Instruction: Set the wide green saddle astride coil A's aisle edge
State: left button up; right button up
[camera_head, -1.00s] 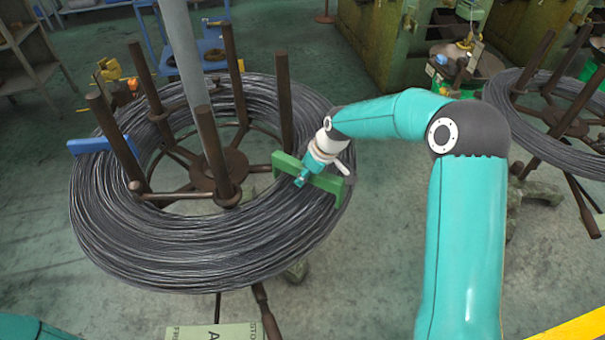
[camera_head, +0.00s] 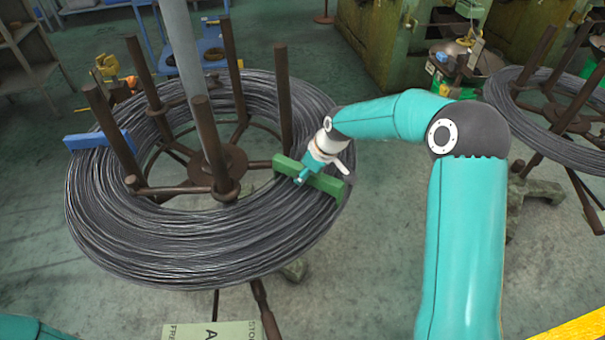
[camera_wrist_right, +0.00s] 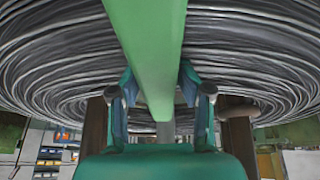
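Coil A (camera_head: 180,240) is a wide ring of dark wire lying on a brown spider stand with upright posts. The wide green saddle (camera_head: 328,184) lies across the wire band on the coil's right side, its length running from the inner edge towards the outer edge. Whether its legs straddle the wire or it sits slightly above cannot be told. My right gripper (camera_head: 302,177) is at the middle of the saddle. In the right wrist view the gripper's fingers (camera_wrist_right: 157,78) close on both sides of the green bar (camera_wrist_right: 150,40), with wire beyond. My left gripper is out of view.
A blue saddle (camera_head: 98,139) sits on the coil's left side. Brown posts (camera_head: 284,100) stand inside the ring near the green saddle. A sign with an A (camera_head: 213,331) is below the coil's front.

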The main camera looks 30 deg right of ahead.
jog(key=shift+o, duration=0.8)
jog(key=shift+s+f+g, duration=0.15)
jog(key=shift+f, duration=0.35)
jog(key=shift+s+f+g, duration=0.15)
jog(key=shift+f, duration=0.3)
jog(key=shift+a+r, duration=0.1)
jog(key=v, duration=1.2)
jog(key=shift+w+r, duration=0.1)
notch_tip(320, 180, up, 7)
jog(key=p, duration=0.5)
jog(key=shift+p, duration=0.35)
